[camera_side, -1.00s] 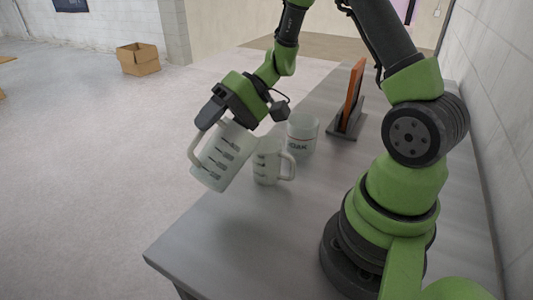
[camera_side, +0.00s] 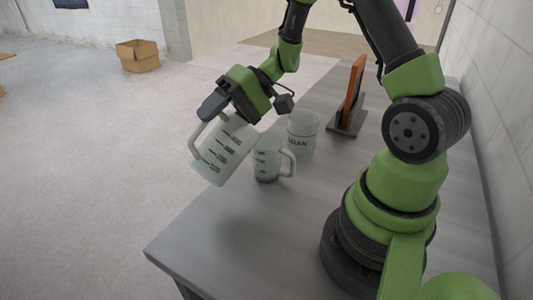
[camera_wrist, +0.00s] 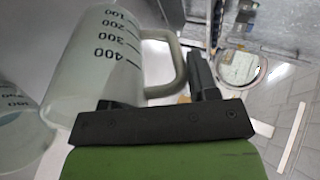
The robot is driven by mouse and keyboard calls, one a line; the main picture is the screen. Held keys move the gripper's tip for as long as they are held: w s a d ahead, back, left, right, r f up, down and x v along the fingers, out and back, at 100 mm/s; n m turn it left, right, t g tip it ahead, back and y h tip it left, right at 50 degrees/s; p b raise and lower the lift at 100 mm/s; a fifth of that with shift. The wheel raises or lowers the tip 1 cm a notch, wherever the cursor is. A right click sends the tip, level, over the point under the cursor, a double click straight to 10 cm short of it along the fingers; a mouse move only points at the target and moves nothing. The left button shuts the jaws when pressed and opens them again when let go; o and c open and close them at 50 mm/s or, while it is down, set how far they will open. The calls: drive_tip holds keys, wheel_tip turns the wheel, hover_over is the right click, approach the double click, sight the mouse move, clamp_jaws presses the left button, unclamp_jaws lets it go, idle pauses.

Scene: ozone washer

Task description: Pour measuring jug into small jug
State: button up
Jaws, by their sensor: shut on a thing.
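The measuring jug (camera_side: 224,150) is white and translucent with dark marks, and hangs tilted above the grey bench at its left edge. My gripper (camera_side: 212,108) is shut on its handle at the upper left. In the wrist view the jug (camera_wrist: 95,65) shows marks from 100 to 400, and its handle (camera_wrist: 178,62) lies by a dark finger of my gripper (camera_wrist: 203,78). The small jug (camera_side: 266,160) stands upright on the bench just right of the measuring jug, its handle to the right. The gap between the jugs is hard to judge. No stream of liquid shows.
A white SOAK beaker (camera_side: 302,132) stands right behind the small jug. An orange panel on a dark stand (camera_side: 349,112) is farther back on the bench (camera_side: 240,235). The front of the bench is clear. A cardboard box (camera_side: 138,57) lies on the floor.

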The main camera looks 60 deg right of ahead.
sight(195, 158)
drive_tip(key=shift+s+d+r+y+p, duration=0.15)
drive_tip(key=shift+d+r+y+p, duration=0.3)
drive_tip(key=shift+p, duration=1.05)
idle(1.0)
drive_tip(key=shift+s+d+r+t+y, duration=0.15)
drive_tip(key=shift+d+r+t+y, duration=0.3)
drive_tip(key=shift+y, duration=0.2)
idle(2.1)
